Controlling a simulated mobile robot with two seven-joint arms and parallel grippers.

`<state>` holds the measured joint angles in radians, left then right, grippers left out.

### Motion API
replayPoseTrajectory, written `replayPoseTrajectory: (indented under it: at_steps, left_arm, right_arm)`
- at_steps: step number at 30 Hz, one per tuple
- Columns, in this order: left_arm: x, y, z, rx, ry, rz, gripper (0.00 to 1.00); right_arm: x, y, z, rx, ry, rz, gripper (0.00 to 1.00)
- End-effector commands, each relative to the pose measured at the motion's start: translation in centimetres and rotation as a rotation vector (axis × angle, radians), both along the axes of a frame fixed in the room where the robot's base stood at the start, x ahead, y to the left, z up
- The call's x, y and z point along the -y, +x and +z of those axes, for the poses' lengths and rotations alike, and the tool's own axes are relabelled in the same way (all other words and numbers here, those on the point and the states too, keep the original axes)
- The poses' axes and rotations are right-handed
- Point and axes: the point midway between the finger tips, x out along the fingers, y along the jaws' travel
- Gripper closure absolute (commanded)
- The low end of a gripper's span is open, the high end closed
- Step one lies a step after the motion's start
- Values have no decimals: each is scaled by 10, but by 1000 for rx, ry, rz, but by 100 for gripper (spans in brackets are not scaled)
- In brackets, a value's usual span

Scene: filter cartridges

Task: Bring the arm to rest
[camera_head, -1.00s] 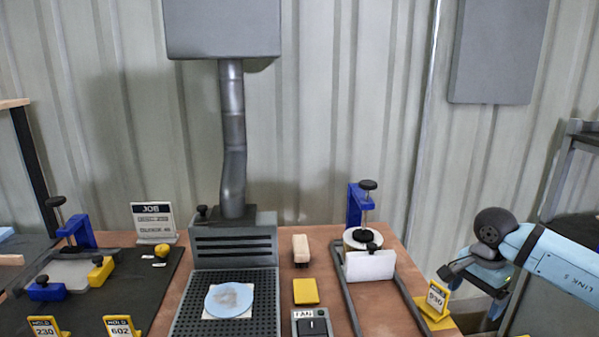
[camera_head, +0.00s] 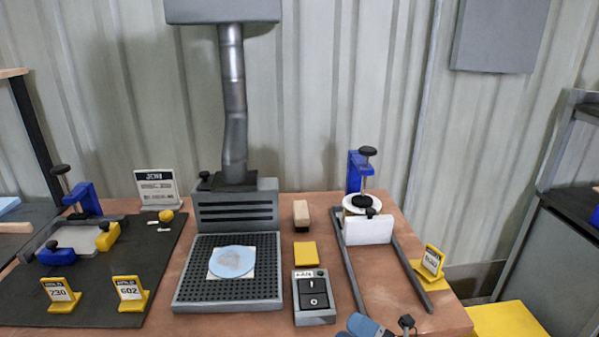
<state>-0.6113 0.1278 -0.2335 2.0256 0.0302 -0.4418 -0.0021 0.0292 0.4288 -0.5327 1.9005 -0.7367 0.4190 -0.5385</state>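Only a small light-blue and dark piece, which looks like part of my arm (camera_head: 368,326), shows at the bottom edge, just in front of the table. Its fingers are not visible, so I cannot see a gripper on it. My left arm and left gripper are out of view. On the wooden table (camera_head: 385,290), a light-blue disc (camera_head: 233,262) lies on a pale square on the perforated grey plate (camera_head: 190,290). A white round piece (camera_head: 354,203) sits beneath the screw of the blue clamp (camera_head: 354,170), behind a white upright plate (camera_head: 368,231).
A fan switch box (camera_head: 314,310), a yellow pad (camera_head: 305,252) and a tan block (camera_head: 301,213) stand mid-table. Yellow-based number signs (camera_head: 130,292) stand on the dark mat (camera_head: 95,310) at left. A yellow surface (camera_head: 507,320) and grey shelving (camera_head: 545,245) lie to the right.

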Motion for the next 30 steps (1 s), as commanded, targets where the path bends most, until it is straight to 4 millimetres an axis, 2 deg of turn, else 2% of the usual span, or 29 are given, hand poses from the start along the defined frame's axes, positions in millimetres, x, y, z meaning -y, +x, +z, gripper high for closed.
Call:
replayPoseTrajectory:
  at_steps: [1,5,9,15,19,20,21,30]
  left_arm:
    - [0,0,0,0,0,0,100]
    - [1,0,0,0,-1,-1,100]
    - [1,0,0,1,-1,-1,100]
    - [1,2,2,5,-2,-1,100]
    - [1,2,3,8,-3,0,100]
    - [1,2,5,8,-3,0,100]
    - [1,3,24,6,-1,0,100]
    - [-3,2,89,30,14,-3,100]
  right_arm:
    - [8,-6,-16,-171,116,-75,9]
    - [39,-21,-66,-624,417,-271,9]
    - [66,-55,-124,-1026,680,-448,9]
    - [87,-117,-187,-1441,959,-640,9]
    - [93,-160,-217,-1655,1106,-746,9]
    - [95,-169,-221,-1698,1136,-769,9]
    - [95,-162,-198,-1673,1122,-756,9]
    - [99,-164,-136,-1646,1098,-753,9]
